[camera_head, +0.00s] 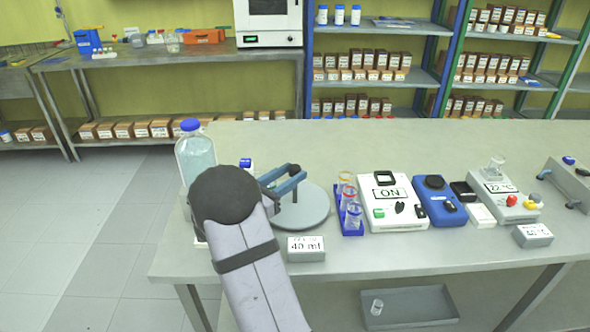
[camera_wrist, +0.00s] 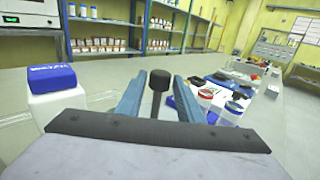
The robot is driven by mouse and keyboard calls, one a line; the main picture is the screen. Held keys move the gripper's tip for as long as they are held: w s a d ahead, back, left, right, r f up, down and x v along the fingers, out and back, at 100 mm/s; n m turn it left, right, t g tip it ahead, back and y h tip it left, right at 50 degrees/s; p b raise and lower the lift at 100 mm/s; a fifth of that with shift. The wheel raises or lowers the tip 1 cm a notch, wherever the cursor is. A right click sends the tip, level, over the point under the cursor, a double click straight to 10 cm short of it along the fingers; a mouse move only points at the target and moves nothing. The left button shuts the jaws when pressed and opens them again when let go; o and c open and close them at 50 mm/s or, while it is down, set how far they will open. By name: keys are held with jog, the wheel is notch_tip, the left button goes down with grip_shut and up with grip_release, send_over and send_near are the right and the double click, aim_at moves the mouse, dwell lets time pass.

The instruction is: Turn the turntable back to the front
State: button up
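The turntable is a round grey disc (camera_head: 317,207) on the bench, partly hidden by my arm and gripper. A black knob on a thin post (camera_wrist: 160,80) stands between my fingers in the wrist view; its black top also shows in the head view (camera_head: 293,169). My gripper (camera_head: 286,182) is over the disc with its blue fingers on either side of the post. In the wrist view the fingers (camera_wrist: 160,90) are apart, with a gap visible at each side of the knob. The foot of the post is hidden.
A large blue-capped bottle (camera_head: 196,152) stands left of my arm. A white, blue-lidded container (camera_wrist: 53,90) is left of my fingers. A blue rack of vials (camera_head: 351,220), an ON device (camera_head: 400,205) and a 40 ml display (camera_head: 306,249) are right and in front. The bench behind the disc is clear.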

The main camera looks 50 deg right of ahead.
jog(key=shift+d, duration=1.05)
grip_shut()
jog(key=shift+n+t+b, duration=0.55)
jog(key=shift+n+t, duration=0.15)
jog(key=shift+t, duration=0.4)
jog(key=n+t+y+b, duration=0.1)
jog(key=n+t+b, duration=0.1)
jog(key=t+b, duration=0.1)
jog(key=shift+f+n+t+b, duration=0.15)
jog(key=shift+n+t+b, duration=0.25)
jog(key=shift+t, duration=0.2)
jog(key=n+t+y+b, duration=0.1)
jog(key=n+t+b, duration=0.1)
jog(key=t+b, duration=0.1)
jog(key=shift+f+y+b, duration=0.1)
jog(key=shift+y+b, duration=0.3)
jog(key=shift+b, duration=0.45)
jog(key=shift+n+t+b, duration=0.3)
jog(key=shift+b, duration=0.1)
jog(key=shift+r+n+t+y+b, duration=0.25)
jog(key=shift+n+t+y+b, duration=0.2)
jog(key=shift+b, duration=0.55)
